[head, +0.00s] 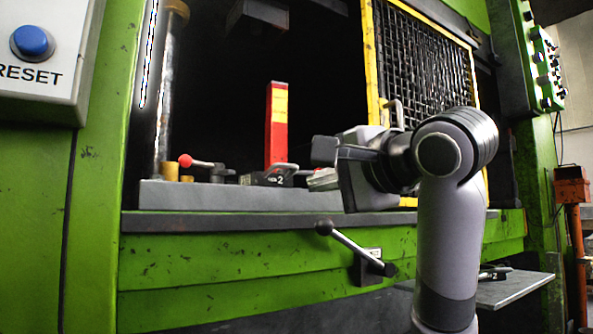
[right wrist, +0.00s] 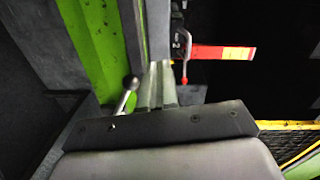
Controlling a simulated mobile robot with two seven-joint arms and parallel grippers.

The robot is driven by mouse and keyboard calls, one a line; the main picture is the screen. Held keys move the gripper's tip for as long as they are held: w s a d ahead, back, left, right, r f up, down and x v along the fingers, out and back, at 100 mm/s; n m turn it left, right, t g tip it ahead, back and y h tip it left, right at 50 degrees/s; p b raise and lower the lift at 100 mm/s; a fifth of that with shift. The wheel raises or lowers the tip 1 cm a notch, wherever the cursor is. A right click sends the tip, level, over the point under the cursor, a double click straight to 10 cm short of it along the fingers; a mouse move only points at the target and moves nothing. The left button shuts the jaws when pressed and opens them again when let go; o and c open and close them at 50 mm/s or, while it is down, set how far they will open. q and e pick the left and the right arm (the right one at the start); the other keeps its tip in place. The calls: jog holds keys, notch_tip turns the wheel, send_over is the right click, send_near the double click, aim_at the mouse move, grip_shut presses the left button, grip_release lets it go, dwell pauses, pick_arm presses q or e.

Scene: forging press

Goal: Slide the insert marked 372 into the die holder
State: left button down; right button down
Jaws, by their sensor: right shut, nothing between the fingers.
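A dark block (head: 266,177) with a white marking ending in 2 sits on the grey slab (head: 230,197) in the press opening. The rest of its number is too small to read. Its end also shows in the right wrist view (right wrist: 181,44). My right gripper (head: 320,180) is shut and empty, just right of the block, with a small gap in the picture. Its fingers (right wrist: 158,84) point toward the slab area in the right wrist view. I cannot clearly tell the die holder from the slab and dark block. My left gripper is not in view.
A red and yellow post (head: 277,125) stands behind the block. A red-knobbed lever (head: 190,161) is at left. A black-knobbed lever (head: 345,243) sticks out below the sill. A yellow-framed mesh guard (head: 425,70) is behind my right arm. A side shelf (head: 515,288) is lower right.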

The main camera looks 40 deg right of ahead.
jog(key=m, duration=0.2)
send_near(287, 165)
jog(key=shift+t, duration=0.3)
jog(key=w, duration=0.6)
jog(key=shift+w+d+f, duration=0.35)
jog(key=shift+w+d, duration=0.05)
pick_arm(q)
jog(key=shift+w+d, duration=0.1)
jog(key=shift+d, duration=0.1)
